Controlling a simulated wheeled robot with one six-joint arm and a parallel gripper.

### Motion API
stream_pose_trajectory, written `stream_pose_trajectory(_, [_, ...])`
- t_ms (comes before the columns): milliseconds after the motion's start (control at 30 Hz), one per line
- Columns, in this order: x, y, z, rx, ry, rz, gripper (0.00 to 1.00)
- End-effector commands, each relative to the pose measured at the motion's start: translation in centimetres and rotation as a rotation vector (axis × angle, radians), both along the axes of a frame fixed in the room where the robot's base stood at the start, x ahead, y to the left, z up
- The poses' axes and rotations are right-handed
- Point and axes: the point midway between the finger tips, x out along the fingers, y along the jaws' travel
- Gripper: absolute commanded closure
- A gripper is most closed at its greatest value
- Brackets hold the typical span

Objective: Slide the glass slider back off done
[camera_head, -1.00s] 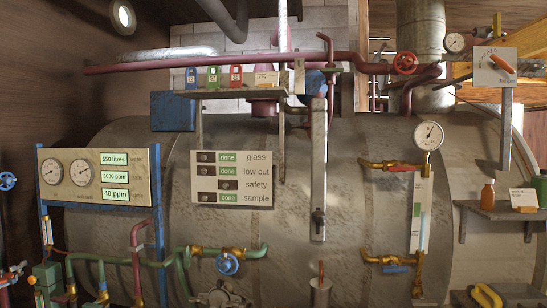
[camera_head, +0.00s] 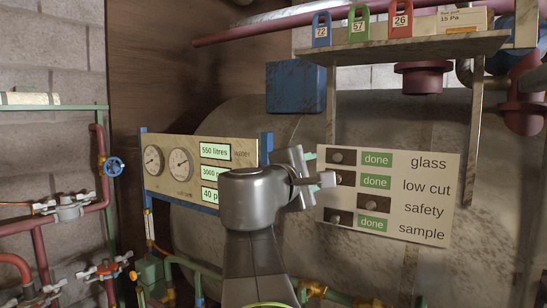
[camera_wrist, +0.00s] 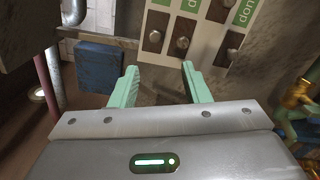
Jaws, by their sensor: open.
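The white slider board (camera_head: 440,195) has four rows labelled glass, low cut, safety and sample. In the glass row the dark slider knob (camera_head: 338,157) is at the left, with the green done field (camera_head: 377,159) uncovered beside it. Done also shows for low cut and sample; the safety row shows none. My gripper (camera_head: 318,170) is at the board's left edge and hides part of it. In the wrist view my gripper (camera_wrist: 163,74) is open and empty, its pale green fingers apart. The board appears turned beyond them, and the leftmost knob (camera_wrist: 155,37) appears to be the glass one.
The gauge panel (camera_head: 180,170) stands left, behind my arm. Pipes and valves run low and at far left.

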Motion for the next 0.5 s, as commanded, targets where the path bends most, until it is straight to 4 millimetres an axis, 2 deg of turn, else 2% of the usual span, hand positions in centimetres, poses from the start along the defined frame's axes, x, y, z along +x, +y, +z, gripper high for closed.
stream_pose_trajectory(67, [0.2,0.1,0.6,-0.017,-0.007,0.004,0.57])
stream_pose_trajectory(267, [1.5,-0.8,0.7,-0.020,-0.007,0.000,0.57])
stream_pose_trajectory(500, [4.9,-3.2,0.5,-0.018,-0.002,-0.001,0.57])
